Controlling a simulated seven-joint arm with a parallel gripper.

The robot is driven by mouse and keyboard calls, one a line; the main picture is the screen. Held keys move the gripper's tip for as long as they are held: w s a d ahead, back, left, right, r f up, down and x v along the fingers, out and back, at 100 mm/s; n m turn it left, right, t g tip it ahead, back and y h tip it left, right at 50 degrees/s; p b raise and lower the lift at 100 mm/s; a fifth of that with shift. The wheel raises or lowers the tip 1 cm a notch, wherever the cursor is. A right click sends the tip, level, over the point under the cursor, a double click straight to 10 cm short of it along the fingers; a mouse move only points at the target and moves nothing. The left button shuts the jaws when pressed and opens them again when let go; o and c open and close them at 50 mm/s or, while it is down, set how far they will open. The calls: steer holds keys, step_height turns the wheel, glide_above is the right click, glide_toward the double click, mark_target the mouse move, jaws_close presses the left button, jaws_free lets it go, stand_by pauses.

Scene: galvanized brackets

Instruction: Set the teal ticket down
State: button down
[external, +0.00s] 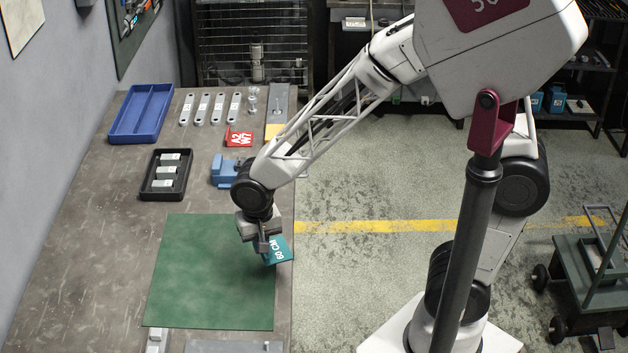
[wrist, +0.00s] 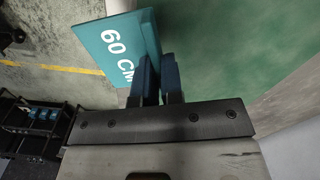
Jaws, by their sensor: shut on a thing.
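The teal ticket (external: 278,251) carries white lettering and is held at the right edge of the green mat (external: 207,275). In the wrist view the ticket (wrist: 117,46) reads "60 CM" and stands at the fingertips. My gripper (external: 264,248) is shut on the ticket. In the wrist view the two dark blue fingers (wrist: 158,75) pinch its lower right side. The ticket seems to be above the mat's right edge, partly out past the table edge. Its exact height over the mat cannot be told.
A red ticket (external: 239,138), a blue vise (external: 226,171), a black tray (external: 151,190) with grey parts, a blue tray (external: 141,112) and several brackets (external: 218,108) stand farther back on the table. Metal parts (external: 157,340) lie at the near edge. Most of the mat is bare.

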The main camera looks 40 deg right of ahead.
mark_target(278, 260)
steer(key=s, duration=0.3)
steer(key=s+d+f, duration=0.1)
steer(key=s, duration=0.1)
steer(key=shift+f, duration=0.1)
steer(key=shift+a, duration=0.1)
steer(key=shift+w+a+f, duration=0.25)
steer(key=shift+w+a, duration=1.15)
steer(key=shift+w, duration=0.85)
steer(key=shift+w+a+f, duration=0.25)
steer(key=shift+w+a, duration=1.15)
steer(key=shift+w, duration=0.9)
steer(key=shift+w+a+f, duration=0.25)
steer(key=shift+w+a, duration=1.15)
steer(key=shift+w, duration=0.85)
steer(key=shift+f, duration=0.15)
steer(key=shift+f, duration=1.6)
steer(key=shift+f, duration=0.1)
steer(key=c, duration=1.3)
jaws_free()
steer(key=shift+o, duration=0.2)
